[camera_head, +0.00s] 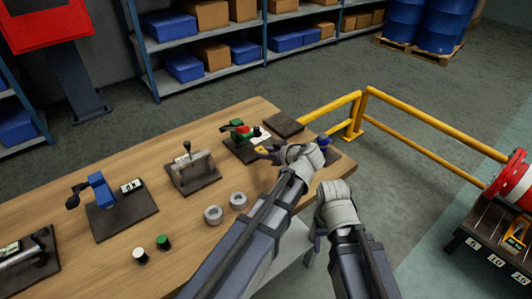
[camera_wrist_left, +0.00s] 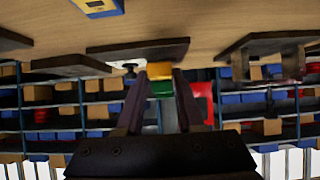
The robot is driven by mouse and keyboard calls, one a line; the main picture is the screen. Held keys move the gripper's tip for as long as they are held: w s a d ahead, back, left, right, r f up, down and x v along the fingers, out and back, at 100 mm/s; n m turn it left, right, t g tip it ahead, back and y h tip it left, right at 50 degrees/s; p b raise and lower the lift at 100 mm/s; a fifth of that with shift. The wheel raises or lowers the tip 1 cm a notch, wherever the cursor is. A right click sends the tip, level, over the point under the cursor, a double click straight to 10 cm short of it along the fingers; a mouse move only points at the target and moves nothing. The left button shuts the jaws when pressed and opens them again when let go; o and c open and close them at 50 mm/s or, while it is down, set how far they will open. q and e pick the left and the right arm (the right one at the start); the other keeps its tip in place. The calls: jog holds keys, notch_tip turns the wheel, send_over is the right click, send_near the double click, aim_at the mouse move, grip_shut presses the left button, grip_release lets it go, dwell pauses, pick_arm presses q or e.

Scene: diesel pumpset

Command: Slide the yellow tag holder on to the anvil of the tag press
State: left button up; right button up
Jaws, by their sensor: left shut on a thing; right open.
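The yellow tag holder (camera_wrist_left: 160,70) is between the fingertips of my left gripper (camera_wrist_left: 160,80) in the left wrist view, which shows the scene upside down. In the head view the tag holder (camera_head: 259,149) is a small yellow patch at the fingertips of my left gripper (camera_head: 265,153), just in front of a green and red bench tool (camera_head: 240,130) on a dark plate. This tool appears to be the tag press; its anvil is not clear. Green shows right beside the holder in the wrist view; I cannot tell whether they touch. My right gripper (camera_head: 318,238) is open and empty, beside the table's edge.
A lever tool (camera_head: 190,170) and a blue tool (camera_head: 101,192) stand on dark plates to the left. Two grey rings (camera_head: 213,214) and two small capped cylinders (camera_head: 163,242) lie on the wooden table (camera_head: 110,250). A yellow rail (camera_head: 420,126) runs beyond the right end.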

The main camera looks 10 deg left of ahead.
aim_at(258, 148)
pick_arm(q)
jog(key=shift+w+a+f+b, duration=0.25)
jog(key=shift+a+f+b, duration=0.1)
jog(key=shift+f+b, duration=0.2)
jog(key=shift+w+a+f+b, duration=0.3)
jog(key=shift+f+b, duration=0.2)
jog(key=shift+f, duration=0.1)
jog(key=shift+w+a+f+b, duration=0.25)
jog(key=shift+a+f+b, duration=0.1)
jog(key=shift+f+b, duration=0.2)
jog(key=shift+w+a+r, duration=0.15)
jog(key=shift+r, duration=0.05)
jog(key=shift+w+a, duration=0.8)
jog(key=shift+a, duration=0.25)
jog(key=shift+w+a, duration=0.8)
jog(key=shift+a, duration=0.25)
jog(key=shift+f, duration=0.2)
jog(key=o, duration=1.1)
jog(key=shift+r, duration=0.1)
jog(key=shift+p+v, duration=1.6)
jog(key=shift+v, duration=1.35)
